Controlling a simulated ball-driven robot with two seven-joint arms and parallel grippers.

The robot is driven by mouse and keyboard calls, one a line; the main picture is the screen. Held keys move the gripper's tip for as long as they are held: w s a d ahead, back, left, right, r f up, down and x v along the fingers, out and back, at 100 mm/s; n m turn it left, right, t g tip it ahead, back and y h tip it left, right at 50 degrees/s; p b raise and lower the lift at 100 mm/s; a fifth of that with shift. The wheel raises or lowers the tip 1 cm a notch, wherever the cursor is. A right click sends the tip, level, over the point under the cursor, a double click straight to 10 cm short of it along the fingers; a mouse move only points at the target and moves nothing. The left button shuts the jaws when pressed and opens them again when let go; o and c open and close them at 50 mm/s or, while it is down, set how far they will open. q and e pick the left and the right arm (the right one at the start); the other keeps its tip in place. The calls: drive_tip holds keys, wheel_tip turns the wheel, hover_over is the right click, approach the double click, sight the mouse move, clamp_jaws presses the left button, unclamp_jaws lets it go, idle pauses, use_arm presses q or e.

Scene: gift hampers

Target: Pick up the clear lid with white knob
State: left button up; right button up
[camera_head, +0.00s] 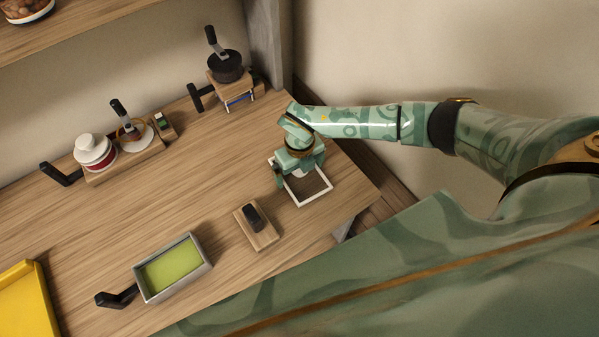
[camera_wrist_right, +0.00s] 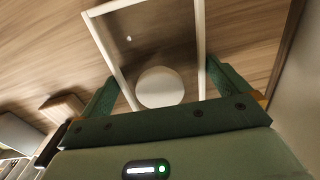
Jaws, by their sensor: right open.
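The clear lid (camera_head: 316,198) has a white square rim and lies near the right end of the wooden table. In the right wrist view its white rim (camera_wrist_right: 200,35) frames a see-through pane with the wood showing through. Its round white knob (camera_wrist_right: 160,87) shows there between my fingers. My right gripper (camera_head: 299,175) is over the lid, pointing down. In the wrist view its open green fingers (camera_wrist_right: 160,75) are on either side of the knob, with gaps; I cannot tell their exact height. My left gripper is not in view.
A wooden block with a black handle (camera_head: 257,226) and a grey tray of green material (camera_head: 172,268) lie in front. A red jar with white lid (camera_head: 94,152) and a black pot (camera_head: 225,66) stand behind. A yellow tray (camera_head: 28,300) is far left. The table's middle is clear.

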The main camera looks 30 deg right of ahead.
drive_tip(key=shift+r, duration=0.1)
drive_tip(key=c, duration=0.6)
drive_tip(key=shift+c, duration=0.2)
